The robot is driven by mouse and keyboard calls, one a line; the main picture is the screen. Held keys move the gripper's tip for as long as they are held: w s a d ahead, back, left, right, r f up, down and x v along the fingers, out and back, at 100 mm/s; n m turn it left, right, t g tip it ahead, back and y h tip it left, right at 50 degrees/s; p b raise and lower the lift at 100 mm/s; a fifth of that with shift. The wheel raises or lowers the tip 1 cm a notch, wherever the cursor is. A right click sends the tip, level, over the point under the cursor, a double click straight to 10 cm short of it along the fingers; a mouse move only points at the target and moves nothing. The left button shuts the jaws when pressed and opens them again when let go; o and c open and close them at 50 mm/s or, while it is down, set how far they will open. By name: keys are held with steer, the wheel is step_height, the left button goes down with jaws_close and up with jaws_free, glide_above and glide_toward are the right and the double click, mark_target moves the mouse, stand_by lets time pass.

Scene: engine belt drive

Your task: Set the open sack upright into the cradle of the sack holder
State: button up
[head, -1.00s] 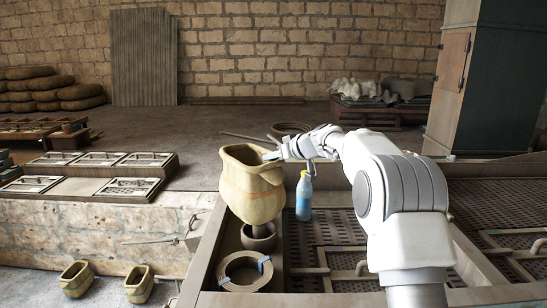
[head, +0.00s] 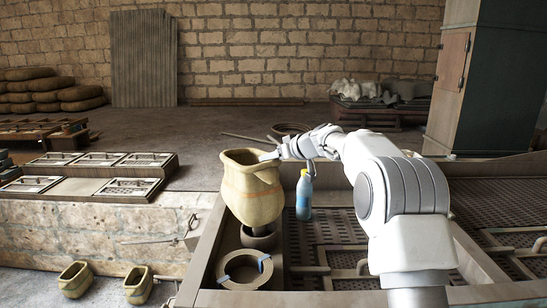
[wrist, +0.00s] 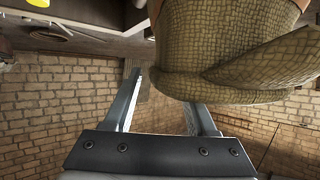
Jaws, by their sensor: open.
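The open sack (head: 252,190) is tan and woven, with a wide mouth and a faint orange band. It stands nearly upright over a dark brown round cup-like piece (head: 259,239), which looks like the sack holder's cradle. The sack hides most of its top, so I cannot tell how deep the sack sits. My gripper (head: 272,156) is at the right side of the sack's rim. In the wrist view my two fingers (wrist: 168,100) are spread apart, and the sack (wrist: 220,50) fills the upper right, close to the fingers. I cannot tell whether they touch it.
A ring-shaped coil with blue ties (head: 244,270) lies in front of the cup. A blue bottle (head: 304,197) stands to the right of the sack. Two smaller sacks (head: 138,285) stand on the floor at lower left. A wooden tray edge (head: 205,250) runs along the left.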

steer(key=r+p, duration=0.1)
steer(key=p, duration=0.1)
steer(key=shift+r+p, duration=0.3)
steer(key=shift+r, duration=0.1)
steer(key=b+v, duration=0.5)
steer(key=v, duration=0.6)
steer(key=shift+s+d, duration=0.3)
steer(key=shift+s, duration=0.05)
steer(key=shift+s+f, duration=0.1)
